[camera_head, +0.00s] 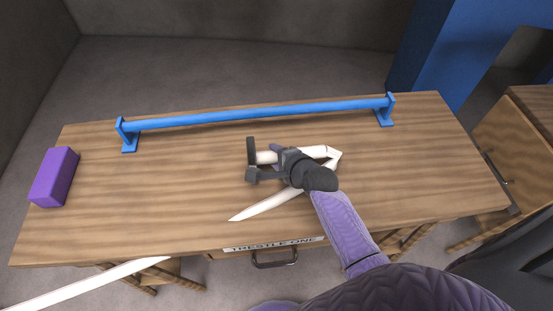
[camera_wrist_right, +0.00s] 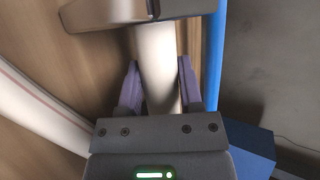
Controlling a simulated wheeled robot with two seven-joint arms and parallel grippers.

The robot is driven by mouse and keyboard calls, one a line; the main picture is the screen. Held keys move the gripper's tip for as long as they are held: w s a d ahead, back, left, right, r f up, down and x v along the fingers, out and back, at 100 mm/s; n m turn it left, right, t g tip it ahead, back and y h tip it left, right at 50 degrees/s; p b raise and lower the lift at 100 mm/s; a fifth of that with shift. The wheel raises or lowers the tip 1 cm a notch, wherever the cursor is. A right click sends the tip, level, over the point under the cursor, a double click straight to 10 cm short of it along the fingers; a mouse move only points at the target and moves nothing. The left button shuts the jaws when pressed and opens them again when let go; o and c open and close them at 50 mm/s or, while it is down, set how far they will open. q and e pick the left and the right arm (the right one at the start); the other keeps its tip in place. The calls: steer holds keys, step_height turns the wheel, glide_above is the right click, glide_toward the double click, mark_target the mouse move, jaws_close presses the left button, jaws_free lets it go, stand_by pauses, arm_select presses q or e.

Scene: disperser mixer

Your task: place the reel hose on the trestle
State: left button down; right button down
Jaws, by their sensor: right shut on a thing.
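The reel hose (camera_head: 315,152) is a white tube with a sharp bend at its right; one length slants down-left to a point near the front of the wooden table. The table, the trestle (camera_head: 120,215), has a "TRESTLE ONE" label on its front. My right gripper (camera_head: 274,158) is over the table, shut on the upper length of hose. In the right wrist view the white tube (camera_wrist_right: 157,70) runs between its two purple fingers. A dark fitting (camera_head: 251,152) is at the hose's left end. I cannot tell whether the held length touches the tabletop. My left gripper is not in view.
A blue bar on two feet (camera_head: 250,114) runs along the table's back. A purple block (camera_head: 54,177) sits at the left end. A white strip (camera_head: 90,284) lies below the front edge at lower left. A wooden cabinet (camera_head: 520,140) stands to the right.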

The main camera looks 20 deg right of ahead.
steer(key=shift+r, duration=0.1)
steer(key=shift+c, duration=1.2)
jaws_free()
steer(key=p+v, duration=0.5)
steer(key=v, duration=0.7)
